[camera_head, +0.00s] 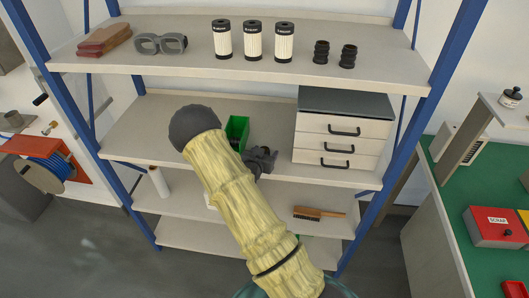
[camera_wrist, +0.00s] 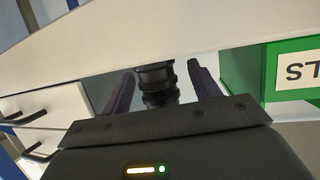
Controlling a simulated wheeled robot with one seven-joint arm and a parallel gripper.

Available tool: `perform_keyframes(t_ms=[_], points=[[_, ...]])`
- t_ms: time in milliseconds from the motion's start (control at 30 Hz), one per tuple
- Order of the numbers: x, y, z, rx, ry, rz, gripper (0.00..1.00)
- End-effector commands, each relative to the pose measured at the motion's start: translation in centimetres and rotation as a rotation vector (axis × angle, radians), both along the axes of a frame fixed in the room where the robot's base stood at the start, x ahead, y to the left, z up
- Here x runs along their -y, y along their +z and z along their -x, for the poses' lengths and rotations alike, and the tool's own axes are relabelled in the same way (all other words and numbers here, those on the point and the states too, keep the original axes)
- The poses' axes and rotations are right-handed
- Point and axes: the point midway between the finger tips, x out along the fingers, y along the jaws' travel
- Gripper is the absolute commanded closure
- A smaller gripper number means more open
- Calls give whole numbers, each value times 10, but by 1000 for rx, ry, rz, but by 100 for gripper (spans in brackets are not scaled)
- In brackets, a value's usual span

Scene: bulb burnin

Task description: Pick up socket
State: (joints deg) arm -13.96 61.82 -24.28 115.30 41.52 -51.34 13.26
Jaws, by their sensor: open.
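A black ribbed cylindrical piece, seemingly the socket (camera_wrist: 157,84), stands out between the two fingers of my gripper (camera_wrist: 161,66) in the wrist view. The fingers are apart, one on each side of it, and gaps show on both sides. How far its lower end reaches is hidden by my gripper body. In the head view two similar black ribbed pieces, a left one (camera_head: 321,52) and a right one (camera_head: 348,56), stand upright on the top shelf. My sleeved arm covers part of the middle shelves, and a dark shape beside it is unclear.
The rack's top shelf (camera_head: 185,60) also holds three filters (camera_head: 253,41), goggles (camera_head: 160,43) and brown blocks (camera_head: 104,39). A drawer cabinet (camera_head: 343,130) and a green bin (camera_head: 237,132) stand below. A pale board edge (camera_wrist: 225,30) crosses the wrist view close to my fingers.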

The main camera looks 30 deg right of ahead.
Motion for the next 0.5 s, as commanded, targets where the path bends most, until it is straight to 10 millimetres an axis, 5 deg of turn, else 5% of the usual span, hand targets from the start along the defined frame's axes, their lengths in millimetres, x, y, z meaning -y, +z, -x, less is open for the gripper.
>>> perform_keyframes(t_ms=[500], points=[[9,-5,-9,1,0,0,38]])
